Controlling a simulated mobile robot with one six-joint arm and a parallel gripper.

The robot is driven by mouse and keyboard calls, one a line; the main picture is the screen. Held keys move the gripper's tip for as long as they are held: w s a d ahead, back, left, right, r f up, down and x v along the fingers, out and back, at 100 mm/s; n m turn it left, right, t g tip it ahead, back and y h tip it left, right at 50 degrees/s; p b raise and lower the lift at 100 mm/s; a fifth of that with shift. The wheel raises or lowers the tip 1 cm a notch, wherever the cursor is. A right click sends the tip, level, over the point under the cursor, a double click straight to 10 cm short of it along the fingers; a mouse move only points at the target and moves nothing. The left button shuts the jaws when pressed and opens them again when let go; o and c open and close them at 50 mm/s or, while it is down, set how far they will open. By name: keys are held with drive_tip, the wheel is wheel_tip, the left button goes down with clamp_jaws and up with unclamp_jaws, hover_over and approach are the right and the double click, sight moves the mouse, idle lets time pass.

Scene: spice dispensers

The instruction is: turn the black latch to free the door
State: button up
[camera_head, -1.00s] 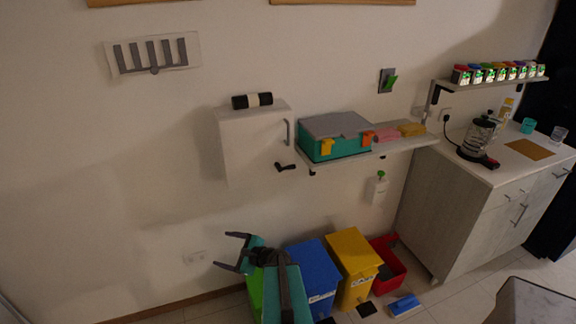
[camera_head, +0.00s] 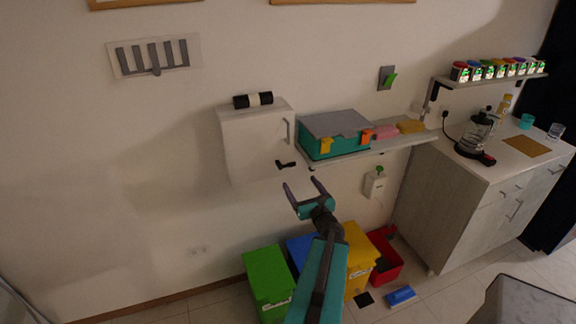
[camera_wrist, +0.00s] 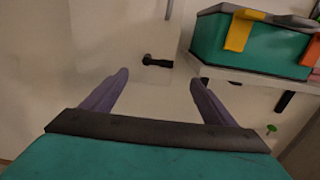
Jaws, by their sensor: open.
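The black latch (camera_head: 286,165) sits at the lower right of a white wall cabinet (camera_head: 250,143), below the door's grey vertical handle (camera_head: 288,131). In the wrist view the latch (camera_wrist: 157,62) lies roughly sideways, ahead of and between my fingertips. My gripper (camera_head: 303,186) is open and empty, just below and slightly right of the latch in the head view. In the wrist view my gripper (camera_wrist: 158,78) shows both fingers apart, with a gap between them and the latch. The cabinet door looks closed.
A teal box (camera_head: 334,136) with orange and yellow clips stands on a shelf (camera_head: 390,144) just right of the cabinet. A black and white roll (camera_head: 253,100) lies on the cabinet. Green (camera_head: 267,282), blue and yellow bins stand below.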

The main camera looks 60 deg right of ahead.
sight(288, 166)
drive_tip(key=shift+w+f+b, duration=0.15)
drive_tip(key=shift+w+b, duration=0.1)
drive_tip(key=shift+b, duration=0.2)
drive_tip(key=b+x, duration=0.2)
drive_tip(key=b, duration=0.3)
drive_tip(key=shift+w+d, duration=0.25)
drive_tip(key=b+x, duration=0.2)
drive_tip(key=b, duration=0.5)
drive_tip(key=shift+w+d+b, duration=0.1)
drive_tip(key=shift+w+b, duration=0.05)
drive_tip(key=shift+b, duration=0.25)
drive_tip(key=shift+p+x, duration=0.35)
drive_tip(key=shift+x, duration=0.8)
drive_tip(key=shift+p+x, duration=0.6)
drive_tip(key=shift+x, duration=2.4)
